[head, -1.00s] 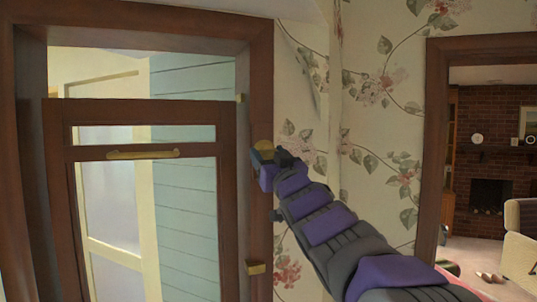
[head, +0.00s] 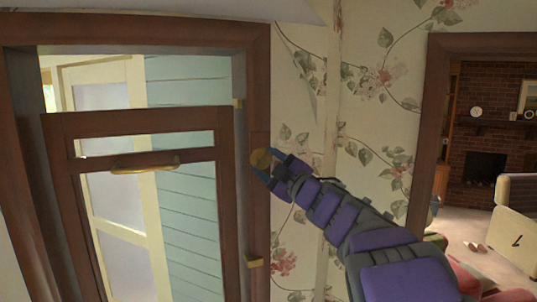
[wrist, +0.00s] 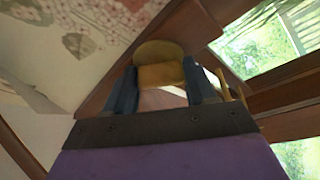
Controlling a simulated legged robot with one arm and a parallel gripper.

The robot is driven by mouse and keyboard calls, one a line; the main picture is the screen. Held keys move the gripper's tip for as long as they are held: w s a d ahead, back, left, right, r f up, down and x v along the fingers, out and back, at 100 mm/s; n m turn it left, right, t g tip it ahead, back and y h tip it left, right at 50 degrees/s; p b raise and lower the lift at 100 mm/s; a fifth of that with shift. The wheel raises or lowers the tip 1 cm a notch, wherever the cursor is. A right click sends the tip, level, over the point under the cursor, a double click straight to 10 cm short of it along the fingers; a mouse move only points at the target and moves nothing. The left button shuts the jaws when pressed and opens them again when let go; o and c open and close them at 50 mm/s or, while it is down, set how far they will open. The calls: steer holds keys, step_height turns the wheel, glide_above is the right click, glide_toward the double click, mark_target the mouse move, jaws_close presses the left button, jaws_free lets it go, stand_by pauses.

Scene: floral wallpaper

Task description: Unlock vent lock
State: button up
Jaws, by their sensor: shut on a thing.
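The vent lock is a round brass knob (head: 261,158) on the right post of the dark wood window frame. It also shows in the wrist view (wrist: 160,64), between my two blue fingers. My gripper (head: 262,170) is shut on this brass lock, with a finger at either side. The wooden vent sash (head: 135,117) with a brass handle (head: 145,163) stands to the left, its top edge below the frame's top. The lock's inner parts are hidden.
A brass bracket (head: 254,263) sits lower on the same post. Floral wallpaper (head: 310,130) covers the wall on the right.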

steer(key=shift+n+g+h+p, duration=0.25)
steer(key=shift+n+g+p, duration=0.65)
steer(key=shift+n, duration=1.3)
steer(key=shift+n+g+h+p, duration=0.25)
steer(key=shift+n+g+p, duration=0.6)
steer(key=shift+n, duration=1.35)
steer(key=o, duration=0.8)
steer(key=shift+c, duration=0.2)
steer(key=shift+o, duration=1.4)
steer(key=shift+a, duration=0.2)
steer(key=shift+r, duration=0.1)
steer(key=b+v, duration=0.2)
steer(key=v, duration=1.5)
